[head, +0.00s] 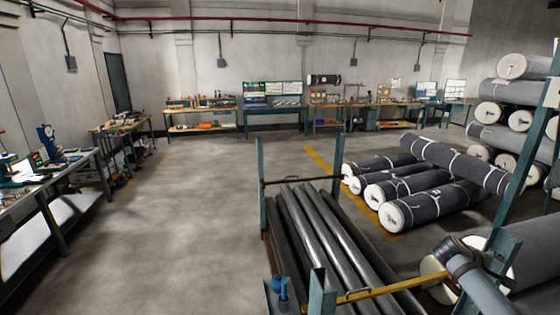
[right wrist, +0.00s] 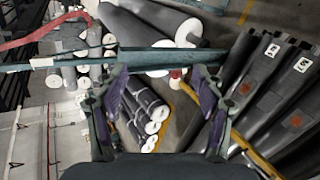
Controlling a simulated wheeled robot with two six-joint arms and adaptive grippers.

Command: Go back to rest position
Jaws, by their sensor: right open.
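My right gripper (right wrist: 160,74) is open in the right wrist view. Its two fingers stand wide apart, with nothing between the pads. A teal metal beam (right wrist: 165,54) crosses the picture at the fingertips; I cannot tell whether they touch it. In the head view, a grey-blue cylinder with dark hoses at the lower right appears to be part of my right arm, but its gripper cannot be made out there. My left gripper does not show in either view.
A teal rack of long dark rolls (head: 325,235) stands close in front, with a yellow bar (head: 375,292) across it. Wrapped grey rolls (head: 430,205) lie on the floor to the right. A workbench (head: 45,190) lines the left. The floor (head: 185,225) at left centre is clear.

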